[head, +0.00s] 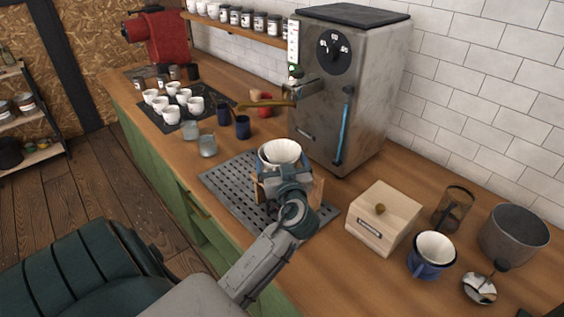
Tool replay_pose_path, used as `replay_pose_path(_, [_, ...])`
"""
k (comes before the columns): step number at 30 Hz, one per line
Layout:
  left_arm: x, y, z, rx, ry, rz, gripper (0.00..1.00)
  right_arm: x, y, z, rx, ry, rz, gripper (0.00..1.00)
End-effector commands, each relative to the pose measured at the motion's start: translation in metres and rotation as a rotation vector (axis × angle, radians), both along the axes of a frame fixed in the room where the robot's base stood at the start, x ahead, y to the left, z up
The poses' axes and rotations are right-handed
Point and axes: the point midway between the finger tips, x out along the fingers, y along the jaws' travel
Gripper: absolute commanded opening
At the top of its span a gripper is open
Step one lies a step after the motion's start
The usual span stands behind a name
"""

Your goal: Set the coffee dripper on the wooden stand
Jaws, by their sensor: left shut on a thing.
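The coffee dripper (280,151) has a white, open-topped inside and some blue showing below its rim. It is upright over the wooden stand (259,190) on the dark grated tray. My left gripper (284,173) is shut on the dripper from the near side, and its wrist hides the dripper's lower part and most of the stand. I cannot tell whether the dripper touches the stand. My right gripper is not in view.
A grey machine (345,90) stands close behind the grated tray (223,181). To the right are a wooden box (383,222), a blue mug (430,258) and a grey pot (513,238). Glasses (207,146), dark blue cups (242,127) and several white cups (171,115) stand to the left.

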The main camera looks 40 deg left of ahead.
Motion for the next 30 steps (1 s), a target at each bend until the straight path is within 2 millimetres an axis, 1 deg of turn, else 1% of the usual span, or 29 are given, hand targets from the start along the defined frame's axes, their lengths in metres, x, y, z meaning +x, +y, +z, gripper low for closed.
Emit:
replay_pose_path(1, [0.000,0.000,-0.003,0.001,-0.002,0.000,0.61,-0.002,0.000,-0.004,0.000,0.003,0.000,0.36])
replay_pose_path(2, [0.000,0.000,-0.002,0.000,0.000,0.000,1.00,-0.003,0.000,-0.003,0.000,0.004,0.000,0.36])
replay_pose_path(8, [0.000,0.000,-0.001,0.000,0.000,0.000,1.00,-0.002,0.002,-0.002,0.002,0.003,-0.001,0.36])
replay_pose_path(13, [0.000,0.000,0.000,0.000,0.002,0.000,1.00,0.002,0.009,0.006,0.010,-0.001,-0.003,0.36])
replay_pose_path(14, [-0.001,-0.001,-0.002,-0.001,0.000,0.000,1.00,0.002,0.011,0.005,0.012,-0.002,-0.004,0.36])
replay_pose_path(15, [-0.004,-0.007,-0.006,-0.004,-0.001,-0.001,1.00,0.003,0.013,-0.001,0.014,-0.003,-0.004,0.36])
replay_pose_path(20, [-0.019,-0.029,-0.007,-0.007,-0.003,0.000,1.00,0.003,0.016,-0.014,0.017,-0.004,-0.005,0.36])
replay_pose_path(24, [-0.030,-0.046,-0.004,-0.007,-0.003,0.000,1.00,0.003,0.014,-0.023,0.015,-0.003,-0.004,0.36])
replay_pose_path(30, [-0.046,-0.068,-0.003,-0.006,0.000,0.001,1.00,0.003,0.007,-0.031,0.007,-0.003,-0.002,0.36])
